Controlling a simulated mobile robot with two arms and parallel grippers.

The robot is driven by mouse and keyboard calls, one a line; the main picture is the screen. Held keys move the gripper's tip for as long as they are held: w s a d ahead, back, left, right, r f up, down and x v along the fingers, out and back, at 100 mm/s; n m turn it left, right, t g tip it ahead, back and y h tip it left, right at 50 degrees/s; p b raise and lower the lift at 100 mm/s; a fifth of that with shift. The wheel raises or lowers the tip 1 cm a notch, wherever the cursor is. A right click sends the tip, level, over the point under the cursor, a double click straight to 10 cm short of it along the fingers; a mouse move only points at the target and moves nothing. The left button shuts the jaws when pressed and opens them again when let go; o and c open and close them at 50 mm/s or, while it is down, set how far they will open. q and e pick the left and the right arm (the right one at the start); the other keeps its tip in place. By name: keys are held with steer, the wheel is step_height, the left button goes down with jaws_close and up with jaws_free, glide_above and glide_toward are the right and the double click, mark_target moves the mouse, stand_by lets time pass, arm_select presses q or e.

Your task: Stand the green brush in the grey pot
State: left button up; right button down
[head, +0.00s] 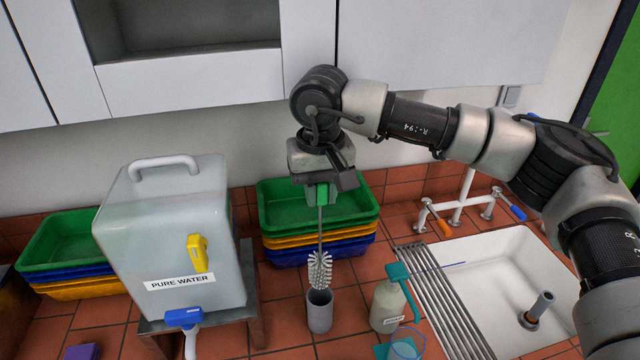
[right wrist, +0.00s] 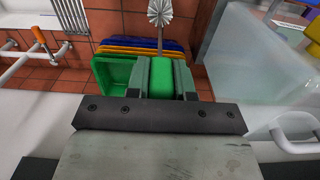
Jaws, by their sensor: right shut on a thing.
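The green brush has a green handle, a thin grey stem and a white bristle head (head: 320,268). My right gripper (head: 320,190) is shut on its handle and holds it upright, bristles down. The grey pot (head: 319,312) stands on the red tiled bench right below the bristles. The bristle tips meet the pot's rim in the head view; I cannot tell whether they are inside the mouth. In the right wrist view the green handle (right wrist: 161,78) sits between the fingers, with the bristles at the top edge; the pot is not seen there. My left gripper is out of view.
A PURE WATER tank (head: 170,245) stands left of the pot. Stacked trays (head: 318,215) are behind it. A bottle with a teal top (head: 388,305) and a beaker (head: 407,345) stand close right, before the drainer (head: 435,300) and sink (head: 510,270).

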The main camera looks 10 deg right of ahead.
mark_target(320, 233)
steer(key=shift+s+f, duration=0.1)
steer(key=shift+f, duration=0.65)
steer(key=shift+f+b, duration=0.35)
steer(key=shift+b, duration=0.05)
arm_select(q)
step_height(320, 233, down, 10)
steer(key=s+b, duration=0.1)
steer(key=b, duration=0.8)
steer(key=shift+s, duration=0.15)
arm_select(e)
step_height(320, 233, down, 10)
steer(key=shift+f, duration=0.1)
steer(key=c, duration=0.9)
jaws_free()
